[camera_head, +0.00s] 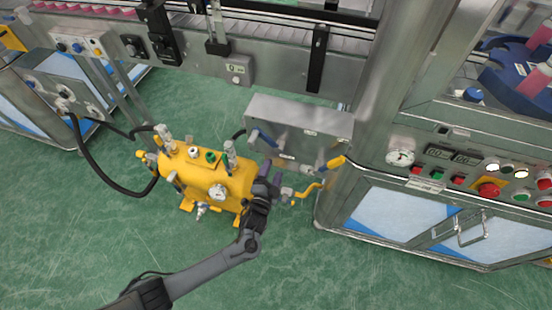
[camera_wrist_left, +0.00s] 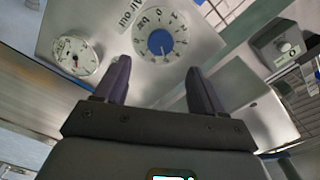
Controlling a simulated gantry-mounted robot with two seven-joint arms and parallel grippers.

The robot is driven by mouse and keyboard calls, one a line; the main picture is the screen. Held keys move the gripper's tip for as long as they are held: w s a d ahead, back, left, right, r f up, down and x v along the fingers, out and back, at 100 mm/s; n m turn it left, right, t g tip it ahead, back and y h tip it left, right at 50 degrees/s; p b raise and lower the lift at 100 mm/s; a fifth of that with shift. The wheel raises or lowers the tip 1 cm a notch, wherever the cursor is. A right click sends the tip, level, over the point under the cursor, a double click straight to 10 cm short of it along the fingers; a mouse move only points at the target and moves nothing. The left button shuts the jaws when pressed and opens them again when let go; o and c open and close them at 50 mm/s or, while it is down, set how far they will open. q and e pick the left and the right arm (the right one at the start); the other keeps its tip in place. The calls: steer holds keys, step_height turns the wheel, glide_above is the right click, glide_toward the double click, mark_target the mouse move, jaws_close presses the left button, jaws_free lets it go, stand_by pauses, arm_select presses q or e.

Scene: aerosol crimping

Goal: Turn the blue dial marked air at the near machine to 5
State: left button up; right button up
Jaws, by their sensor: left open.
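The blue dial (camera_wrist_left: 160,42) shows in the left wrist view, at the centre of a white round scale on a pale metal panel. The scale's numbers and the lettering beside it appear turned; I cannot read the setting surely. My left gripper (camera_wrist_left: 158,85) is open, its two dark fingers apart on either side below the dial in the picture, with nothing between them. In the head view my left gripper (camera_head: 270,178) is in front of the grey metal box (camera_head: 300,118). I cannot pick out the dial's face there. My right gripper is not in view.
A round white gauge (camera_wrist_left: 75,57) is beside the dial. In the head view, a yellow tank (camera_head: 190,170) with fittings stands close left of my gripper. A yellow-handled valve (camera_head: 332,163) is to its right, near the steel machine cabinet (camera_head: 400,210). Green floor is clear in front.

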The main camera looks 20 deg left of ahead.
arm_select(q)
steer(key=shift+s+d+p, duration=0.1)
steer(key=shift+s+p, duration=0.2)
steer(key=shift+s, duration=0.9)
